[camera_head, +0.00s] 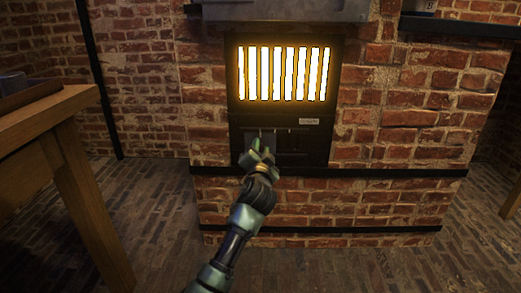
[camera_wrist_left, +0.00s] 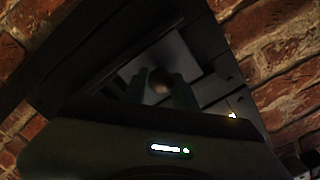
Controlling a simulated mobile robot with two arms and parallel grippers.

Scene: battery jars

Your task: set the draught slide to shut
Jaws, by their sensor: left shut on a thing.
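The draught slide's dark panel (camera_head: 310,142) sits low on the stove front, under the glowing grate (camera_head: 285,73). My left gripper (camera_head: 258,145) is at the left part of this panel and covers some of it. In the left wrist view, my left gripper's two fingers (camera_wrist_left: 159,88) stand on either side of a round brownish knob (camera_wrist_left: 159,79) and are shut on it. The slide's own plate is too dark to read its setting. A small label plate (camera_head: 309,121) sits above the panel at the right. My right gripper is not in view.
A wooden table (camera_head: 50,125) with a tray (camera_head: 30,95) stands at the left. The brick floor (camera_head: 150,215) between table and stove is clear.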

